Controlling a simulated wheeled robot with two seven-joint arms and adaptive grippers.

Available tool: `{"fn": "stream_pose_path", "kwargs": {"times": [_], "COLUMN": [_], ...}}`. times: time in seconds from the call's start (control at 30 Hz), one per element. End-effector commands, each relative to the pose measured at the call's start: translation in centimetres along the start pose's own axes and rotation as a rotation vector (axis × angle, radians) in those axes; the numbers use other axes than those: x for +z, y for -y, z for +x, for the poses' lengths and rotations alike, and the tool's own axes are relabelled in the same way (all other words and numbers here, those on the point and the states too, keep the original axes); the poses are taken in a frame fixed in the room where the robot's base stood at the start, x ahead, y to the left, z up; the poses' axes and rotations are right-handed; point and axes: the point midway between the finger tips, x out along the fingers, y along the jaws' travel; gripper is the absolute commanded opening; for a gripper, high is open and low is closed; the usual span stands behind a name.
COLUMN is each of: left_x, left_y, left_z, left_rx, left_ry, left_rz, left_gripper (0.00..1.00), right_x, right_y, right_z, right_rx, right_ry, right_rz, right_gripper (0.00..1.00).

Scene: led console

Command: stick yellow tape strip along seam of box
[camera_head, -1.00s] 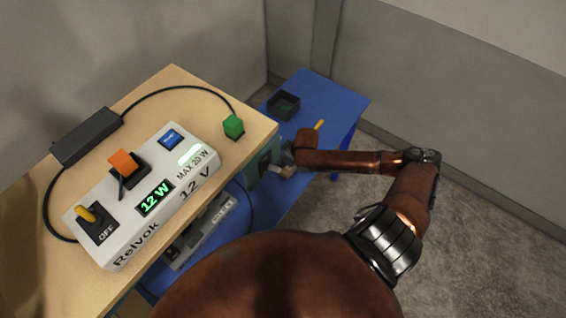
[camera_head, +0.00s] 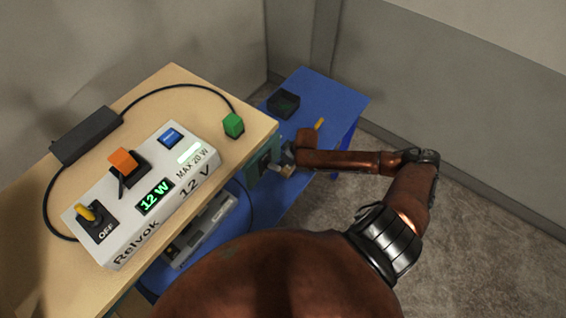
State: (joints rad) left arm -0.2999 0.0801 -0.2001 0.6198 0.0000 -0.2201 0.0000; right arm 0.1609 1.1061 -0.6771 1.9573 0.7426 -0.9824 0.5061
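A small yellow piece (camera_head: 319,124) shows on the blue surface just behind my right arm's wrist. I cannot tell whether it is the tape strip. A small dark open-topped box (camera_head: 284,103) stands on the blue surface, apart from my arm. No seam can be made out on it. My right gripper (camera_head: 284,165) is low beside the wooden table's right edge, near a teal object. It is small and dark here, and its fingers and anything between them cannot be made out. My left gripper is out of view.
A wooden table (camera_head: 185,95) carries a white 12 V console (camera_head: 187,198), a green block (camera_head: 233,125) and a black adapter (camera_head: 86,136) with cable. A lower blue table (camera_head: 330,92) lies beside it, with a grey device (camera_head: 205,228) underneath the wooden edge.

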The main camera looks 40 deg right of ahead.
Motion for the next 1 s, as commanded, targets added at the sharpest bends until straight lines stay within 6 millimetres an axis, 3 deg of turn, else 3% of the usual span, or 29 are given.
{"fn": "stream_pose_path", "kwargs": {"times": [0.27,0.6,1.0], "left_x": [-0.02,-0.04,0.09], "left_y": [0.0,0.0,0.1], "left_z": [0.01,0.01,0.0], "left_rx": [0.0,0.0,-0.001], "left_ry": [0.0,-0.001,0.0], "left_rz": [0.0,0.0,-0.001], "left_gripper": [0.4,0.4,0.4], "right_x": [0.09,0.05,0.0], "right_y": [0.06,0.04,-0.05], "right_z": [0.06,0.03,-0.86], "right_rx": [-0.001,-0.001,0.0], "right_ry": [0.001,0.001,-0.001], "right_rz": [0.0,0.0,0.0], "right_gripper": [0.0,0.25,0.25]}}
